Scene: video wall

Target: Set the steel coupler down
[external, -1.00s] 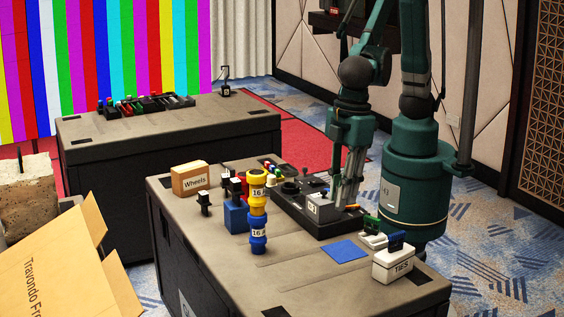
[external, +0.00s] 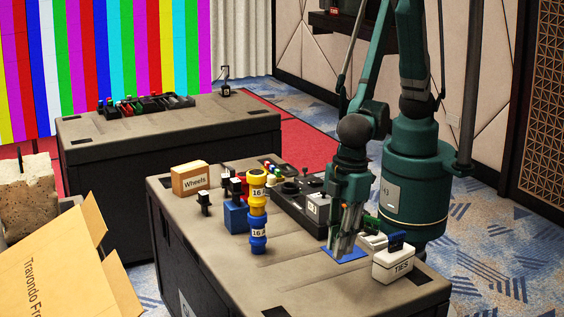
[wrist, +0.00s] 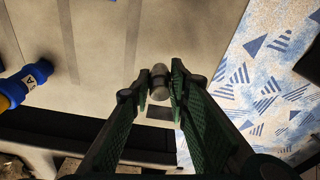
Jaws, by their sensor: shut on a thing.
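My gripper (external: 343,247) is low over the blue square mat (external: 356,252) on the near case. In the wrist view my gripper (wrist: 160,88) is shut on the steel coupler (wrist: 159,76), a small grey cylinder between the fingertips. The coupler is not clearly visible in the external view, so I cannot tell whether it touches the surface. My fingers cover part of the mat.
The near case (external: 290,283) has free room at its front. The white TIES box (external: 396,265) is right of my gripper. A yellow and blue connector stack (external: 258,215) stands left; its blue end shows in the wrist view (wrist: 38,74). The black tray (external: 292,208) lies behind.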

